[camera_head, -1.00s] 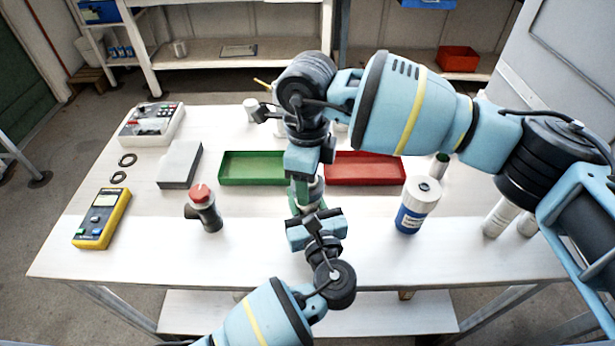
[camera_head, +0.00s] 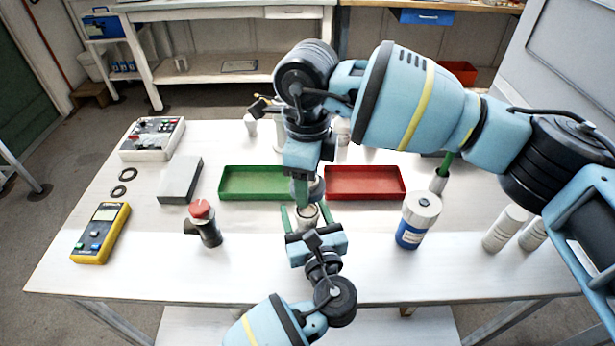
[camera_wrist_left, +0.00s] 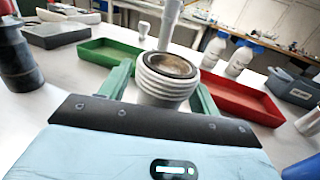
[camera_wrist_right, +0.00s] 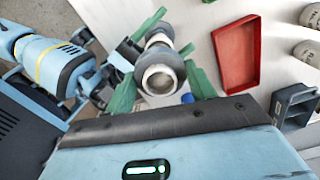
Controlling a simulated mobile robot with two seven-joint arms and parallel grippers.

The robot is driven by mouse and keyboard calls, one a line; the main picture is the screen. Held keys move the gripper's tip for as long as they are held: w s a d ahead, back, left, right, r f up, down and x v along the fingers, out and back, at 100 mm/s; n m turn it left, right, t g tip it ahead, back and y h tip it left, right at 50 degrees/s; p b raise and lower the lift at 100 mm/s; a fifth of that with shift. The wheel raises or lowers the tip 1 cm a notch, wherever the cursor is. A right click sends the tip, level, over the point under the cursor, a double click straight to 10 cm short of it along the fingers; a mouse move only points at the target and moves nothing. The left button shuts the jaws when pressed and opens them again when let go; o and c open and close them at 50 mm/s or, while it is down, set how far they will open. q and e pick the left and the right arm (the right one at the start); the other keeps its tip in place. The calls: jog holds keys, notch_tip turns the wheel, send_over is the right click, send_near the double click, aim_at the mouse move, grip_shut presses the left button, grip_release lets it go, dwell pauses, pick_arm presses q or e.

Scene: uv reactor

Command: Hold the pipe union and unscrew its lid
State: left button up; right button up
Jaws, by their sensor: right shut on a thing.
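The pipe union's lower body (camera_head: 308,217) stands on the table in front of the trays. In the left wrist view its pale threaded collar (camera_wrist_left: 165,80) shows, with its top open. My left gripper (camera_head: 306,218) is open, its green fingers on either side of the body with a visible gap. My right gripper (camera_head: 308,190) reaches down from above, shut on the grey lid (camera_head: 318,188). In the right wrist view the lid (camera_wrist_right: 158,78) sits between the fingers as a round ring. The lid is apart from the threaded body, just above and behind it.
A green tray (camera_head: 250,195) and a red tray (camera_head: 365,196) lie behind. A red-capped black fitting (camera_head: 205,225) stands left, a blue-labelled bottle (camera_head: 415,222) right. A yellow meter (camera_head: 100,235) and a grey box (camera_head: 180,180) lie further left.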

pick_arm(q)
jog(key=v, duration=1.2)
